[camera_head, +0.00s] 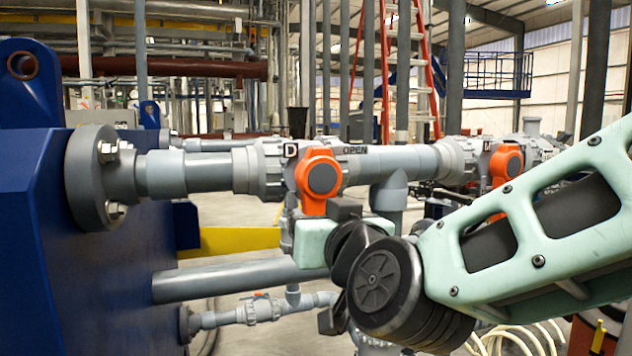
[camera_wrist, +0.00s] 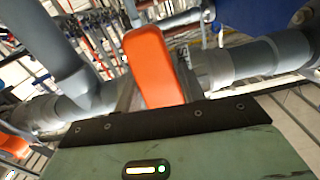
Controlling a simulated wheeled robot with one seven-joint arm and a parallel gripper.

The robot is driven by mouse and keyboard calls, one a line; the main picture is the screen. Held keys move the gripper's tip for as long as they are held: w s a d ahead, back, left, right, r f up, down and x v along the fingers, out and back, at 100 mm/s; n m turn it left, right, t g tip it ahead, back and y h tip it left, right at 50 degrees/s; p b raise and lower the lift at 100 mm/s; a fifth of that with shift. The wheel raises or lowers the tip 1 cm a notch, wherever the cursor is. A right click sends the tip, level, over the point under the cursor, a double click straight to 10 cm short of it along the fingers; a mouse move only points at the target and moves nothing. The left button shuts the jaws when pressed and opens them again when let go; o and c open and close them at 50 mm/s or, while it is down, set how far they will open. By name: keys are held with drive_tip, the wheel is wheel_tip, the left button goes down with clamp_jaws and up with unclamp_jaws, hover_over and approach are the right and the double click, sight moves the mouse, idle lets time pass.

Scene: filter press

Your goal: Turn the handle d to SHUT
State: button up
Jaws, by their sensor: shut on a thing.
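Handle d (camera_head: 320,176) is an orange lever with a dark round cap, on a grey valve in the horizontal pipe. A black "D" label (camera_head: 290,149) is at its upper left and the word "OPEN" (camera_head: 355,150) at its right. The lever hangs down, across the pipe. My gripper (camera_head: 316,212) comes from below right and is shut on the lower end of the lever. The wrist partly hides its fingers. In the wrist view the orange handle (camera_wrist: 153,65) rises beyond the dark edge of my gripper. No "SHUT" label is readable.
A second orange handle (camera_head: 505,163) sits on a valve farther right, close above my arm. A blue press body (camera_head: 90,250) with a bolted flange (camera_head: 92,178) stands at left. A thick grey pipe (camera_head: 235,279) and a small valve (camera_head: 262,308) run below.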

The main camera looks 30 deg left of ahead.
drive_tip(key=o, duration=1.1)
drive_tip(key=shift+s+a, duration=0.3)
drive_tip(key=shift+s, duration=0.1)
drive_tip(key=shift+o, duration=0.2)
drive_tip(key=shift+w+d, duration=0.1)
drive_tip(key=shift+w, duration=0.05)
drive_tip(key=shift+r, duration=0.1)
drive_tip(key=b+v, duration=0.2)
drive_tip(key=v, duration=0.5)
drive_tip(key=shift+w+d, duration=0.15)
